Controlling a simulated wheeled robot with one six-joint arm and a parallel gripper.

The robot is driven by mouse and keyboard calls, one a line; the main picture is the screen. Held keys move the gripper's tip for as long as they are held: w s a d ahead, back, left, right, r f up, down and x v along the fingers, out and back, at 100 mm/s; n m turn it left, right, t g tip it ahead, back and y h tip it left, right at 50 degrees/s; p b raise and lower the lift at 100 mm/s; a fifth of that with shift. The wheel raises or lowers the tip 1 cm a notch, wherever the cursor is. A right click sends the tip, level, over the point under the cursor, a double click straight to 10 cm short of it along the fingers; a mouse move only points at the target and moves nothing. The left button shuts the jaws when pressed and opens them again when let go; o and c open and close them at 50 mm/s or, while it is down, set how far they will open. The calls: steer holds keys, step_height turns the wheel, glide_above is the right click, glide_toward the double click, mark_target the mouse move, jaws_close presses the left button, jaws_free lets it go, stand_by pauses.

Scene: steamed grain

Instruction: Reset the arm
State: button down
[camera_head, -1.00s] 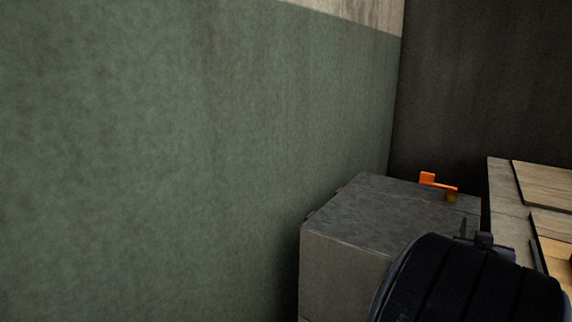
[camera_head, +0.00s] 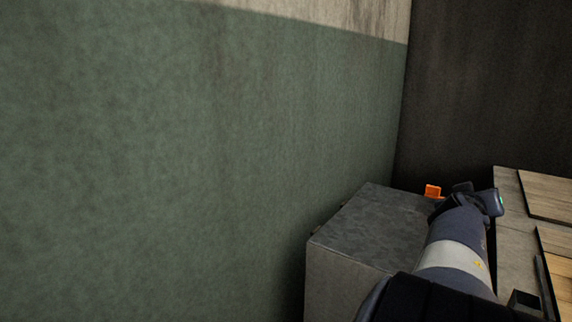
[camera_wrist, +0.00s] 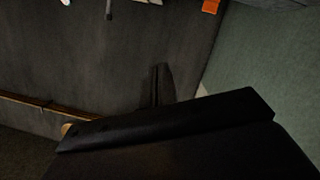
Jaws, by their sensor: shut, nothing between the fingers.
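My gripper (camera_wrist: 160,84) shows in the wrist view as a narrow dark pair of fingers, shut and empty, beyond a broad black part of my own wrist. It touches nothing that I can see. In the head view my arm rises at the lower right, in front of the grey box, and the fingers cannot be made out there.
A grey box (camera_head: 372,225) stands against the green wall (camera_head: 180,160). An orange piece (camera_head: 432,190) is at its far edge, partly hidden by my arm; an orange piece also shows in the wrist view (camera_wrist: 211,6). A counter with wooden boards (camera_head: 548,196) is at the right.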

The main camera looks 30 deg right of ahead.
steer(key=w+a+r+n+p, duration=0.2)
steer(key=w+a+r+p, duration=0.2)
steer(key=w+r+p, duration=0.4)
steer(key=w+a+r+n+g+h+p, duration=0.1)
steer(key=w+a+r+n+p, duration=0.2)
steer(key=w+r+p, duration=0.6)
steer(key=shift+a+n+p, duration=0.3)
steer(key=shift+a+p, duration=0.35)
steer(key=shift+a, duration=0.2)
